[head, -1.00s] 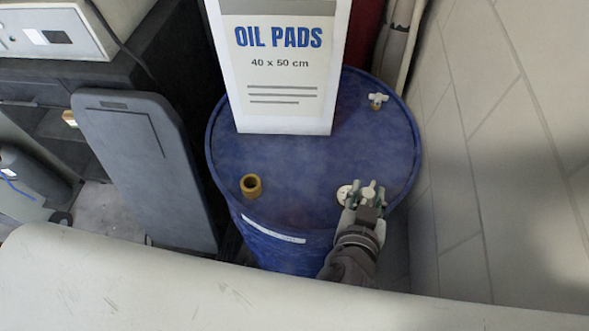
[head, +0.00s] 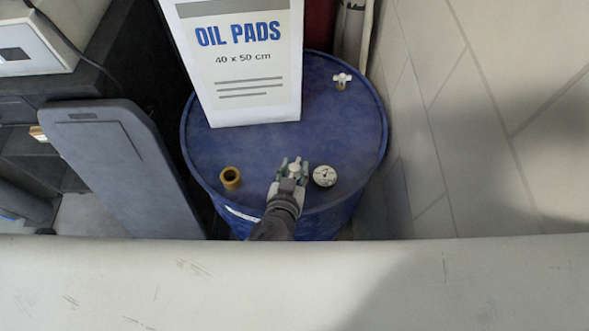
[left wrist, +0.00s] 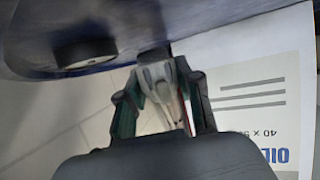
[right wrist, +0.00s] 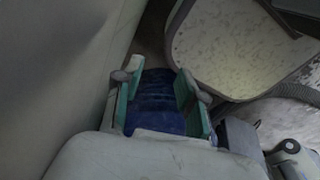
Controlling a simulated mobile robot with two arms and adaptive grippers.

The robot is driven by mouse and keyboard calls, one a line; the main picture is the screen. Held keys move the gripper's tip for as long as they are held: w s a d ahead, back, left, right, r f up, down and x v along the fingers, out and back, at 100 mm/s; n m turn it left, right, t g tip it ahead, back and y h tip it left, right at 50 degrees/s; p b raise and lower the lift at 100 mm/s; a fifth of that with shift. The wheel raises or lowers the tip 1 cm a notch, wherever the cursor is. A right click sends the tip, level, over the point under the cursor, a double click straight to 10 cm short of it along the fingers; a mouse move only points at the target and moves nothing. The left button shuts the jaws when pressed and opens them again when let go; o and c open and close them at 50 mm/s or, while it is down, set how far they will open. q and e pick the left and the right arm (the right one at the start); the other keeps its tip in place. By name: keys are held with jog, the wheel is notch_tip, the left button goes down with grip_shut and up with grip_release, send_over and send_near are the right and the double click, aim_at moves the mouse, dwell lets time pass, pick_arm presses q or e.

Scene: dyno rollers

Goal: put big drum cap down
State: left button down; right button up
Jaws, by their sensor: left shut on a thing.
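A pale big drum cap (head: 294,170) is between the fingers of my left gripper (head: 291,171). In the left wrist view the cap (left wrist: 158,80) is pale and the fingers are closed on it. The gripper is over the near part of the blue drum's top (head: 270,145); I cannot tell whether the cap touches it.
A white "OIL PADS" box (head: 245,65) stands on the drum's back left. A small white valve-like fitting (head: 342,79) is at the back right. A tiled wall (head: 490,120) is close on the right. A dark grey panel (head: 120,165) leans on the left.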

pick_arm(q)
jog(key=shift+f, duration=0.95)
jog(key=shift+f+b, duration=0.4)
jog(key=c, duration=0.8)
grip_release()
jog(key=shift+o, duration=0.2)
pick_arm(e)
jog(key=shift+s+f, duration=0.3)
jog(key=shift+s, duration=0.4)
pick_arm(q)
jog(key=shift+r, duration=0.1)
